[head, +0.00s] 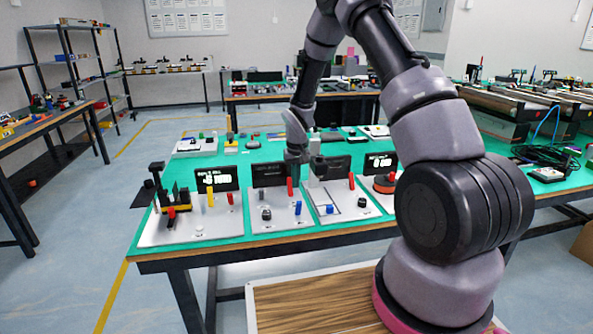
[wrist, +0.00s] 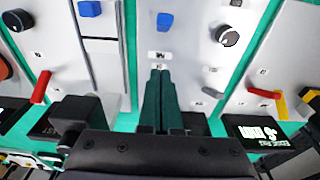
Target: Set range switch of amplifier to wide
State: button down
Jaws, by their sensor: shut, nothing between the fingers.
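My gripper (wrist: 160,72) is shut and empty. In the wrist view its dark fingers point at small labels on a white panel (wrist: 190,55); whether they touch it I cannot tell. The labels are too small to read, so I cannot tell which panel is the amplifier.
A panel with a yellow lever (head: 210,197) and lit display (head: 217,179) stands to the left in the head view. Another panel with a blue knob (head: 329,209) stands to the right. All stand close together on the green table (head: 240,243). More devices stand behind.

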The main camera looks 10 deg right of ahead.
aim_at(298, 208)
notch_tip(298, 208, down, 2)
jog(key=shift+w+f, duration=0.1)
jog(key=s, duration=0.2)
jog(key=shift+s+f, duration=0.25)
jog(key=shift+s, duration=0.05)
jog(key=shift+s+f, duration=0.2)
jog(key=shift+s, duration=0.05)
jog(key=shift+s+f, duration=0.1)
jog(key=shift+s, duration=0.2)
jog(key=shift+s, duration=0.1)
